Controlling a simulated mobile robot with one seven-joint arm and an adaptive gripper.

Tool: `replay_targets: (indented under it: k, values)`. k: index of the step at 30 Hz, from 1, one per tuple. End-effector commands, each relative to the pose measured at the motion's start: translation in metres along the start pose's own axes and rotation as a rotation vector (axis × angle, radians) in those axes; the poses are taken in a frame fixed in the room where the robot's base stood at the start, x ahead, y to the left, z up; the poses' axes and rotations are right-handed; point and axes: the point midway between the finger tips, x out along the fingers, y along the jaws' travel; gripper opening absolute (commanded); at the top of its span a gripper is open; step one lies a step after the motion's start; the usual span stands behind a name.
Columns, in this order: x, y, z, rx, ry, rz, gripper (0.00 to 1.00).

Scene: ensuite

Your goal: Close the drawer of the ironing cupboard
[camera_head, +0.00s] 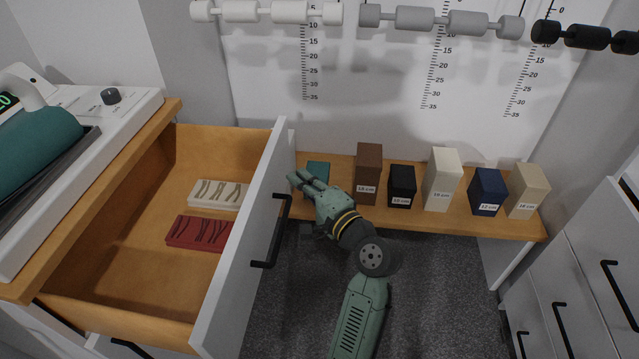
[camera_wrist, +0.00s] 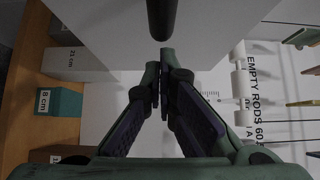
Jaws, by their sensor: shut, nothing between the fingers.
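The ironing cupboard's drawer (camera_head: 150,285) stands pulled out at the left of the head view, its wooden inside showing. Its white front panel (camera_head: 246,215) faces right and carries a black bar handle (camera_head: 279,228). My gripper (camera_head: 296,179) is at the outer side of this front, near the handle's far end. Its fingers are together and empty. In the wrist view the fingertips (camera_wrist: 160,62) point at the white front, just below the black handle (camera_wrist: 162,18). I cannot tell whether they touch the panel.
Several labelled blocks, including a brown one (camera_head: 368,172), stand on a low wooden shelf (camera_head: 430,222) beside my gripper. White drawers (camera_head: 590,285) stand at the right.

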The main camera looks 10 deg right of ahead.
Motion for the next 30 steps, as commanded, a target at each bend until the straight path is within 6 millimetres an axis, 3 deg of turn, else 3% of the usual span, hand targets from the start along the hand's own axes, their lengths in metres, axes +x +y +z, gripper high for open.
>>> replay_targets:
  k: [20, 26, 30]
  values:
    - [0.012, 0.0, 0.013, 0.0, -0.001, 0.001, 0.0]
    - [0.03, -0.001, 0.032, 0.001, -0.005, 0.002, 0.0]
    - [0.052, -0.003, 0.055, 0.001, -0.009, 0.001, 0.0]
